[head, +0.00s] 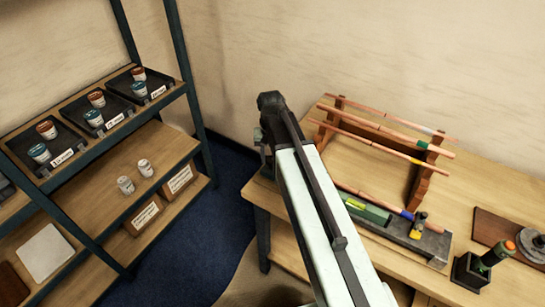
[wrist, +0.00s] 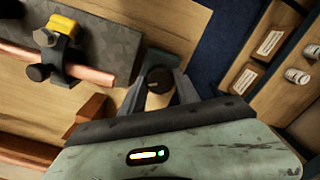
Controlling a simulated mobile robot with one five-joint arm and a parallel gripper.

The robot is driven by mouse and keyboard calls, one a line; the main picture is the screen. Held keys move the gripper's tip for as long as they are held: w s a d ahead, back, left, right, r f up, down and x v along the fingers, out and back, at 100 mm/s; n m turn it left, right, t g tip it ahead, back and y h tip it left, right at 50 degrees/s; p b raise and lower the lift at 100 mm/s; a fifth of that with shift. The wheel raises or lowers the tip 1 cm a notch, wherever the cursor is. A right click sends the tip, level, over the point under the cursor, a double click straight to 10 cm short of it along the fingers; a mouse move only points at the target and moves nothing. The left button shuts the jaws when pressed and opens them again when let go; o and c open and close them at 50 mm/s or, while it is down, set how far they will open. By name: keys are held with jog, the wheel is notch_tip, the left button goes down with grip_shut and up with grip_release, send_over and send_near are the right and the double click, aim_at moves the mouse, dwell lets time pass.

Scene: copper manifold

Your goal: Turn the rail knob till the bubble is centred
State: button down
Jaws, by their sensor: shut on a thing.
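A dark round knob (wrist: 158,78) sits between the fingers of my gripper (wrist: 160,90) in the wrist view; my gripper is shut on it. In the head view my gripper (head: 262,140) is partly hidden by my arm, at the table's left end, and the knob cannot be made out. The grey rail (head: 432,245) lies along the table's front and shows in the wrist view (wrist: 105,45). A green spirit level (head: 372,212) with a yellow-green vial (head: 355,204) rests on the rail, partly beside my arm. Its bubble is too small to read.
A wooden rack (head: 424,185) holding copper pipes stands behind the rail. A clamp with a yellow top (head: 419,219) sits on the rail. A black holder with a green bottle (head: 490,258) and a brown board (head: 495,228) are at right. Shelves (head: 150,150) stand at left.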

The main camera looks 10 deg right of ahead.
aim_at(271, 159)
jog(key=n, duration=0.3)
jog(key=shift+s+n, duration=0.1)
jog(key=shift+n, duration=2.1)
jog(key=c, duration=0.9)
grip_release()
notch_tip(271, 159, up, 8)
jog(key=p, duration=0.8)
jog(key=shift+f, duration=0.1)
